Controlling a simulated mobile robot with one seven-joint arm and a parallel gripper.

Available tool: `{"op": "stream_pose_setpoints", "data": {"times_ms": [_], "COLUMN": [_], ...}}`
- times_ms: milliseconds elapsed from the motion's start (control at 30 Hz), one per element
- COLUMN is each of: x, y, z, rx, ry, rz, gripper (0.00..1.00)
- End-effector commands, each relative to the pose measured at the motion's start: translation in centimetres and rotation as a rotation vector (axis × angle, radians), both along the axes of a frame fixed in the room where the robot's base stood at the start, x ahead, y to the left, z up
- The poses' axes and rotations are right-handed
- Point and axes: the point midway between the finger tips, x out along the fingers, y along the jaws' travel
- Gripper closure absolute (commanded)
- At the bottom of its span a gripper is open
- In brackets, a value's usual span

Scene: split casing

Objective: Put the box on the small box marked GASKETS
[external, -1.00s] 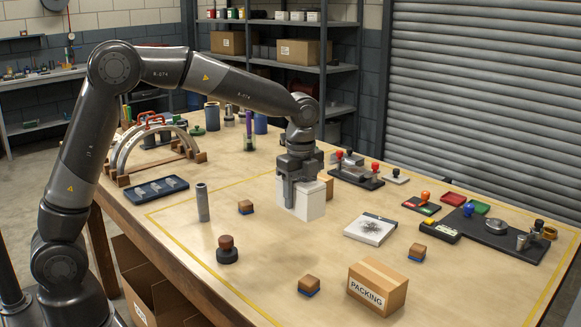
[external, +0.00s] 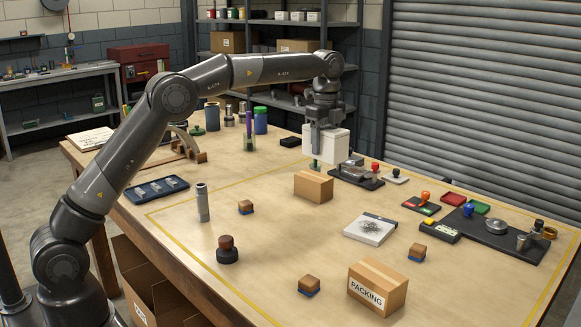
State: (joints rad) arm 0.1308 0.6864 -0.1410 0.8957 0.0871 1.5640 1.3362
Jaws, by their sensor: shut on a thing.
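My gripper (external: 320,135) is shut on a white box (external: 338,147) and holds it in the air over the back part of the table. A small brown cardboard box (external: 313,187) sits on the table below and in front of it, apart from the white box. No marking shows on its visible sides, so I cannot tell whether it reads GASKETS. A larger cardboard box (external: 378,287) at the front right is marked PACKING. No GASKETS label is readable in this view.
Stamps with wooden tops (external: 246,207), a dark round-based stamp (external: 227,250) and a grey cylinder (external: 202,203) stand on the left and front. A white pad (external: 370,228) lies right of centre. Dark fixtures (external: 357,176) lie behind and under the held box.

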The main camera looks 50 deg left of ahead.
Motion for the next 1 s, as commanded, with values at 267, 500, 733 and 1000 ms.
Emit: {"op": "stream_pose_setpoints", "data": {"times_ms": [267, 500, 733, 1000], "x": [1.7, 4.6, 6.9, 7.3], "y": [2.2, 6.7, 10.1, 10.8], "z": [-0.4, -3.7, -6.1, -7.8], "rx": [0.003, 0.003, 0.002, 0.002], "ry": [0.000, 0.001, -0.001, 0.001], "rz": [0.009, 0.010, 0.008, 0.004], "gripper": [0.75, 0.75, 0.75, 0.75]}}
